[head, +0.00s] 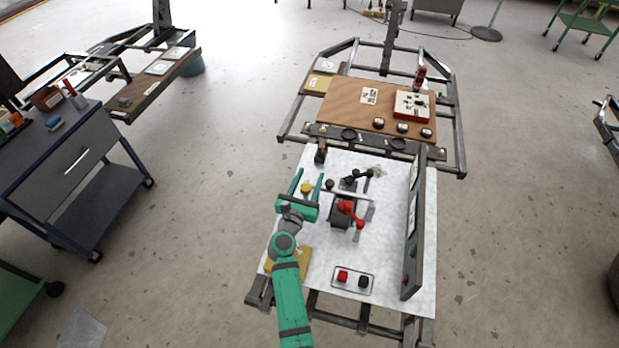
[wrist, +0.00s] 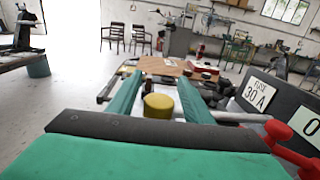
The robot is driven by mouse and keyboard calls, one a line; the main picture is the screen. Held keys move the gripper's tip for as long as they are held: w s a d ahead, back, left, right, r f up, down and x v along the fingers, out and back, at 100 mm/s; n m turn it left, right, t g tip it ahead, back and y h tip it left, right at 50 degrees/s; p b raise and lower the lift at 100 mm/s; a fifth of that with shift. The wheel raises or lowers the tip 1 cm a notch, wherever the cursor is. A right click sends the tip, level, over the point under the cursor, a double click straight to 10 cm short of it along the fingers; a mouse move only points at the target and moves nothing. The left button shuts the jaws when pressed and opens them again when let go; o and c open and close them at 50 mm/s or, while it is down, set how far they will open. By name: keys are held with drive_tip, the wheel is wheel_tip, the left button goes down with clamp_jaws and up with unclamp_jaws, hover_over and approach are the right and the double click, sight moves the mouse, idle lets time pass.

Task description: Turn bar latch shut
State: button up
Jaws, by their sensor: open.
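My gripper (head: 308,176) is open, with its two green fingers apart on the left side of the white board. A yellow round knob (head: 306,188) shows between the fingers; in the wrist view the yellow knob (wrist: 158,105) stands between them, with a gap on each side. A pale grey bar (head: 345,196) runs right from near the fingers; the bar (wrist: 238,117) also shows right of the right finger in the wrist view. I cannot tell for sure whether this knob and bar form the bar latch. The knob's lower part is hidden behind my gripper in the wrist view.
A red lever (head: 350,213) on a dark block and a black lever (head: 357,177) stand right of my gripper. An upright dark panel (head: 414,225) edges the white board (head: 390,290). A red and black button box (head: 352,280) lies at the front. A brown board (head: 345,105) lies behind.

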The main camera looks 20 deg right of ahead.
drive_tip(key=shift+w+d, duration=0.15)
drive_tip(key=c, duration=1.1)
drive_tip(key=shift+o, duration=0.2)
drive_tip(key=shift+s+d+m+g+h, duration=0.15)
drive_tip(key=shift+m+g+h, duration=0.55)
drive_tip(key=shift+g+h, duration=0.1)
drive_tip(key=shift+s+d+m+g+h, duration=0.15)
drive_tip(key=shift+m+g+h, duration=0.55)
drive_tip(key=shift+h, duration=0.1)
drive_tip(key=o, duration=1.1)
drive_tip(key=shift+c, duration=0.2)
